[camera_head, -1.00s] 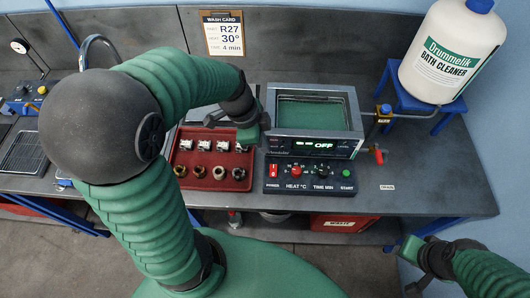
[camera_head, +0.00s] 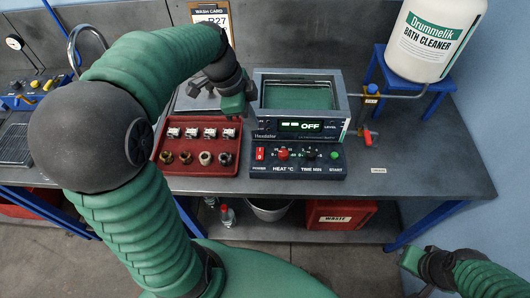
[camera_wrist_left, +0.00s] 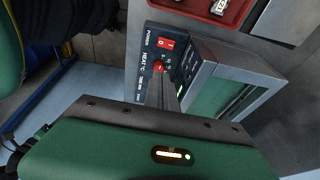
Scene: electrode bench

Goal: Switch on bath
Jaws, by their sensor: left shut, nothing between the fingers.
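The bath (camera_head: 341,105) is a grey-framed tank with green liquid, at the centre of the bench. Its display (camera_head: 308,125) reads OFF. On the dark front panel are a red POWER switch (camera_head: 259,154), a red HEAT knob (camera_head: 282,154), a dark TIME knob (camera_head: 309,154) and a green START button (camera_head: 334,155). My left gripper (camera_head: 249,118) is shut and empty, at the bath's left front corner, above the switch. In the left wrist view its fingers (camera_wrist_left: 167,88) point toward the panel, near the red switch (camera_wrist_left: 167,44). My right gripper (camera_head: 408,258) is low at the right; its jaws are unclear.
A red tray (camera_head: 198,146) with several small parts lies left of the panel. A Drummelik bath cleaner jug (camera_head: 432,45) stands on a blue stand at the right, with a red-handled tap (camera_head: 369,137) below. A wash card (camera_head: 211,18) is partly hidden by my left arm.

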